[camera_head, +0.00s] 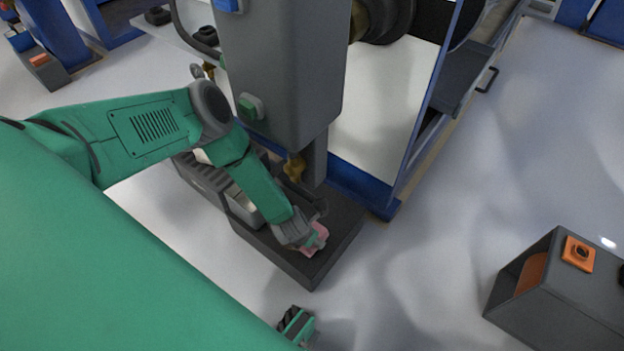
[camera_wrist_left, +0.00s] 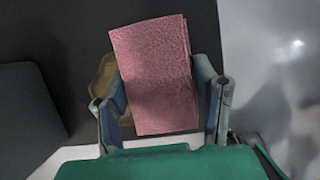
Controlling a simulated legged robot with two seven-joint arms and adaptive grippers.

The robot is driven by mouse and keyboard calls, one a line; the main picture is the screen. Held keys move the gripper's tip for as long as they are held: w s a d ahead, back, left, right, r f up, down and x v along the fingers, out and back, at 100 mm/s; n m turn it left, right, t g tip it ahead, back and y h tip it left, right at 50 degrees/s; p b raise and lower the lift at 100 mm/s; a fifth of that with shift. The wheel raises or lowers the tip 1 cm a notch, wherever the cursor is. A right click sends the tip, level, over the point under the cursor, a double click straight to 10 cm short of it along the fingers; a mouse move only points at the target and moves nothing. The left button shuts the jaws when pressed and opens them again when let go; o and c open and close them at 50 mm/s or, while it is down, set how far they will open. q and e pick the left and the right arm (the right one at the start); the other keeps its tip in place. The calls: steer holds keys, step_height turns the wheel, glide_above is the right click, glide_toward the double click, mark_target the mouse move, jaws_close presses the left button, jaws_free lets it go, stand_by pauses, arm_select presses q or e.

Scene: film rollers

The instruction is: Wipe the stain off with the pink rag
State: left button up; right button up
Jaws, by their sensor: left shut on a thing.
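The pink rag (camera_wrist_left: 152,72) is a folded, rough cloth between the two fingers of my left gripper (camera_wrist_left: 160,98), which is shut on it. In the head view my left gripper (camera_head: 303,238) is low over the near end of the dark grey tray (camera_head: 312,268), with a bit of the pink rag (camera_head: 318,243) showing at its tip. A brown stain (camera_wrist_left: 104,74) shows on the dark surface in the left wrist view. The rag and the left finger cover part of it. Contact between rag and surface cannot be told.
A grey box with an orange button (camera_head: 578,253) stands far right. The floor between is clear.

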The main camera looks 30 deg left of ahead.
arm_select(q)
steer(key=shift+f, duration=0.85)
stand_by(0.6)
steer(key=shift+a, duration=0.1)
steer(key=shift+w+a+f, duration=0.1)
steer(key=shift+w+a, duration=0.05)
steer(key=shift+a, duration=1.85)
steer(key=shift+w+a+f, duration=0.1)
steer(key=shift+a, duration=1.85)
steer(key=shift+w+a+r, duration=0.1)
steer(key=shift+a+r, duration=0.05)
steer(key=shift+a, duration=1.6)
steer(key=shift+d, duration=2.15)
